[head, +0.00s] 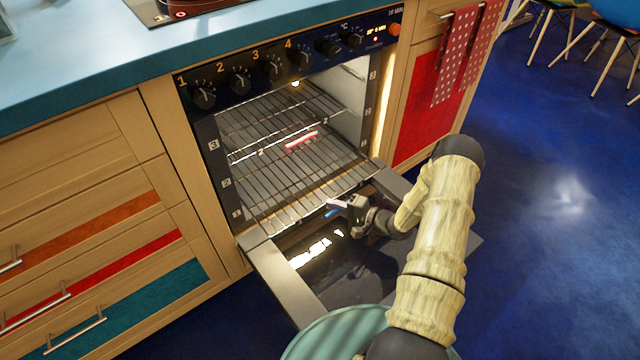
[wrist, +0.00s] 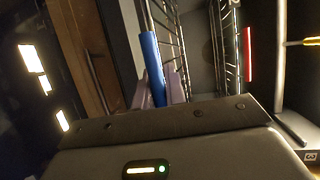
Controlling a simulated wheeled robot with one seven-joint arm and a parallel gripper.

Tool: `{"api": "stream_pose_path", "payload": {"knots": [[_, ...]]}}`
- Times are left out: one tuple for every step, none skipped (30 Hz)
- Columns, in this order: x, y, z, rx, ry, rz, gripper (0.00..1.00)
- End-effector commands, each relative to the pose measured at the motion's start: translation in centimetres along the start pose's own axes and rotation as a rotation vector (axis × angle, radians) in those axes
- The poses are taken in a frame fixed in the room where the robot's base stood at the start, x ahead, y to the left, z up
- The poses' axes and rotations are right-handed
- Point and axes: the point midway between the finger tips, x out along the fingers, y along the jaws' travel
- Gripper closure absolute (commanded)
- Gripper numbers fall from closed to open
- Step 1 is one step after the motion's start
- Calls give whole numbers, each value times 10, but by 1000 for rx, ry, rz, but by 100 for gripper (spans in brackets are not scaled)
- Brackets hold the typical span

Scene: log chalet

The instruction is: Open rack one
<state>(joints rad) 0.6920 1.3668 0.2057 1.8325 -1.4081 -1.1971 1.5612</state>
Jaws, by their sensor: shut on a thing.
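The oven (head: 290,60) stands with its door (head: 320,275) folded down. Inside are wire racks. The lower rack (head: 290,200) reaches to the oven mouth, with a blue handle (head: 333,212) at its front edge. The upper rack (head: 285,110) sits further in. My gripper (head: 342,206) is at the lower rack's front edge, above the door. In the wrist view my gripper (wrist: 165,90) is shut on the blue handle (wrist: 151,68), with the fingers partly hidden behind the wrist housing. I cannot read a clear number one on the lower rack.
A red bar (head: 301,139) shows within the oven, and also in the wrist view (wrist: 248,55). Wooden drawers (head: 90,230) stand left of the oven. A red cabinet panel (head: 430,105) with towels is to the right. The blue floor (head: 560,250) at right is clear.

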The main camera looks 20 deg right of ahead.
Motion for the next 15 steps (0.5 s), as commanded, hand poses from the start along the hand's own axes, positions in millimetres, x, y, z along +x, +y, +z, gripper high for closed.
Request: {"api": "stream_pose_path", "payload": {"knots": [[-12, -1, 7, 7, -4, 2, 100], [-17, 1, 10, 7, -4, 2, 100], [-24, 2, 12, 6, -4, 0, 100], [-28, 3, 14, 6, -4, 0, 100], [-33, 5, 16, 5, -5, 0, 100], [-37, 6, 18, 5, -5, 1, 100], [-40, 7, 20, 4, -5, 0, 100], [-43, 8, 21, 4, -6, 0, 100], [-46, 9, 22, 4, -6, -1, 100], [-47, 10, 23, 4, -6, -1, 100], [-49, 10, 23, 3, -7, -1, 100], [-50, 11, 24, 2, -7, -1, 100], [-50, 11, 24, 2, -8, -1, 100], [-50, 12, 24, 2, -8, -1, 100], [-50, 12, 24, 1, -8, -1, 100]]}}
